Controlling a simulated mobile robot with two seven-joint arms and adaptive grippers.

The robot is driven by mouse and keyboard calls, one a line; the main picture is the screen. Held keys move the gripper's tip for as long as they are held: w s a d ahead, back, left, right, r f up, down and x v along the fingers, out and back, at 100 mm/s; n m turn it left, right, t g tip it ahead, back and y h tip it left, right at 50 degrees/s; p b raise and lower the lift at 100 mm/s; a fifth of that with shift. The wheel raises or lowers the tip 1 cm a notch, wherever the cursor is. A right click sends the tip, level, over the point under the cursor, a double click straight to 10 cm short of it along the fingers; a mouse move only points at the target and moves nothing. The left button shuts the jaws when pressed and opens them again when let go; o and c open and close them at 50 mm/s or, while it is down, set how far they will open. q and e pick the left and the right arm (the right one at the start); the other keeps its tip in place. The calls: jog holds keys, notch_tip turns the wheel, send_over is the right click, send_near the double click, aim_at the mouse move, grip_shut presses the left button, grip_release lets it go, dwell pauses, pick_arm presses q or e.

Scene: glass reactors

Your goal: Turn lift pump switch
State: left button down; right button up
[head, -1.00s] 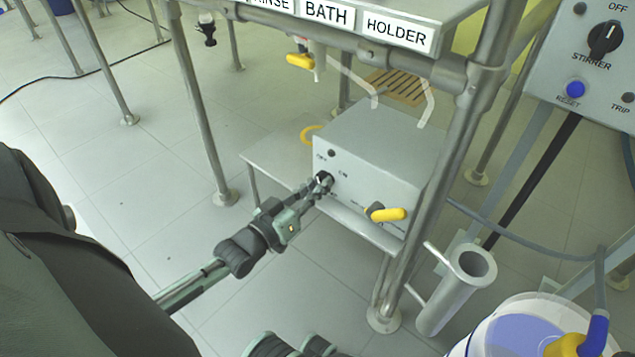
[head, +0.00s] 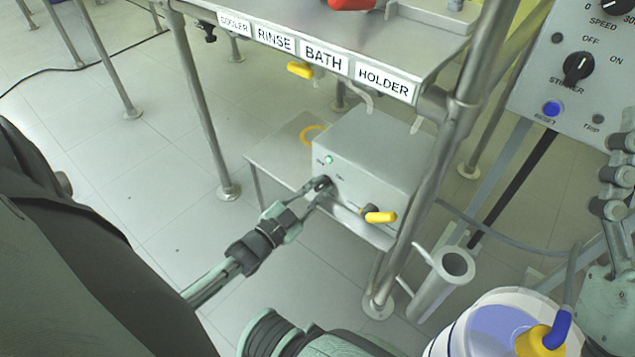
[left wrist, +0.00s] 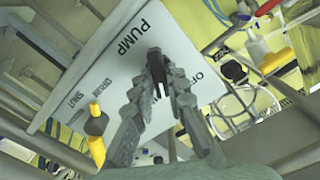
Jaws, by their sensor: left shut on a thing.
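The lift pump switch is a small black knob (head: 323,183) on the front of a grey pump box (head: 365,150) under the bench. My left gripper (head: 318,190) is shut on it, and the fingers hide most of the knob. A small lamp (head: 328,160) above the knob is lit green. In the left wrist view the fingertips (left wrist: 168,72) meet at the panel (left wrist: 105,70), beside the word PUMP. The knob's exact angle is hidden. Part of what seems my right gripper or arm (head: 610,190) shows at the right edge; its jaws cannot be read.
A yellow valve handle (head: 380,217) sits on the box close to the right of the knob. Bench frame posts (head: 208,120) stand around it.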

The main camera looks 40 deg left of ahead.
pick_arm(q)
jog(key=shift+w+r+m+p, duration=0.15)
jog(key=shift+m+p, duration=0.15)
jog(key=shift+m, duration=0.6)
pick_arm(e)
jog(key=shift+w+a+f+g, duration=0.35)
jog(key=shift+w+f+g, duration=0.25)
jog(key=shift+g, duration=0.1)
pick_arm(q)
jog(key=shift+d, duration=0.1)
jog(key=c, duration=1.5)
grip_release()
jog(key=shift+c, duration=0.2)
jog(key=s+a, duration=0.1)
jog(key=s, duration=1.1)
